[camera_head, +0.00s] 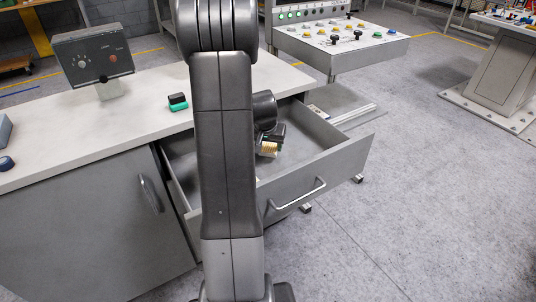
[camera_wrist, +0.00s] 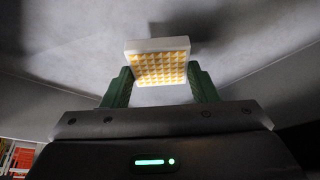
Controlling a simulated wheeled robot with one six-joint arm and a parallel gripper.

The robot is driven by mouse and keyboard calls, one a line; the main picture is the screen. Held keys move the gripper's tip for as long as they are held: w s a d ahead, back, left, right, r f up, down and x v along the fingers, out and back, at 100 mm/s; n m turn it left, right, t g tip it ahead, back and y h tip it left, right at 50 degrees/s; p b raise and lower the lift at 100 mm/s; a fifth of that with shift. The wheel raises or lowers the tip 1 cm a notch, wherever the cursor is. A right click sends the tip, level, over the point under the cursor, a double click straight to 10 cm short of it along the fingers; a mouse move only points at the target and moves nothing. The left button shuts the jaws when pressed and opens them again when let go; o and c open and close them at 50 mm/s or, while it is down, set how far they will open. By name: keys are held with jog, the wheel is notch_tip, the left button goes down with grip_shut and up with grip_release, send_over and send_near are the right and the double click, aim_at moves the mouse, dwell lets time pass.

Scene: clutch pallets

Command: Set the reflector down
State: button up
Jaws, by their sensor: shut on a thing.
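The reflector (camera_wrist: 159,66) is a white-edged block with a yellow-orange gridded face. In the wrist view it sits between the two green fingers of my gripper (camera_wrist: 161,84), which are shut on its sides. In the head view the reflector (camera_head: 268,148) shows just below my gripper (camera_head: 270,141), inside the open drawer (camera_head: 327,152). I cannot tell whether it touches the drawer floor. My arm hides the left middle of the drawer.
The grey worktop (camera_head: 110,130) lies above and left of the drawer. A small green and black item (camera_head: 178,102) and a control box (camera_head: 94,58) stand on it. A console with coloured buttons (camera_head: 340,38) is behind. Open floor lies to the right.

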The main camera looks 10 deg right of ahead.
aim_at(269, 149)
jog(key=shift+f, duration=1.8)
jog(key=shift+f+b, duration=0.1)
jog(key=shift+b, duration=0.3)
jog(key=o, duration=0.9)
jog(key=shift+o, duration=0.2)
jog(key=shift+r+p, duration=0.3)
jog(key=p+v, duration=0.1)
jog(key=v, duration=1)
jog(key=shift+r, duration=0.35)
jog(key=shift+s, duration=0.15)
